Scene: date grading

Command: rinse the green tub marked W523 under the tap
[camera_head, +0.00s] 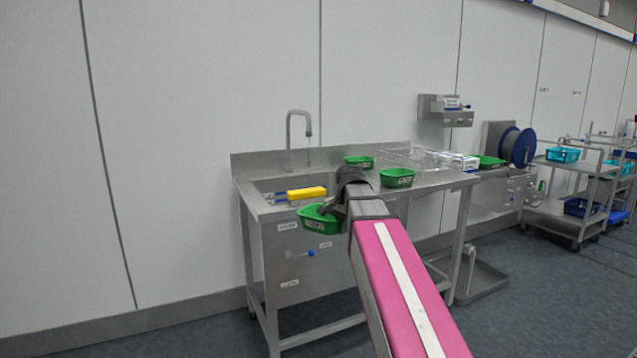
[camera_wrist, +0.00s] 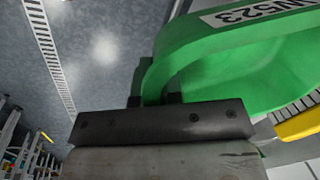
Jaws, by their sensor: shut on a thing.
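The green tub marked W523 (camera_wrist: 245,62) fills the upper right of the wrist view, its white label readable on its side. My gripper (camera_wrist: 158,98) is shut on the tub's wall at its near edge. In the head view the held tub (camera_head: 318,222) hangs at the front edge of the sink unit, and my gripper there (camera_head: 338,208) is partly hidden by my arm. The tap (camera_head: 298,125) curves up behind the sink basin, apart from the tub. A thin line below its spout may be water.
A yellow block with a blue part (camera_head: 307,192) lies across the sink's front. Other green tubs stand on the drainboard, one at the back (camera_head: 359,160) and one nearer (camera_head: 397,178). Trolleys (camera_head: 575,190) are at the far right.

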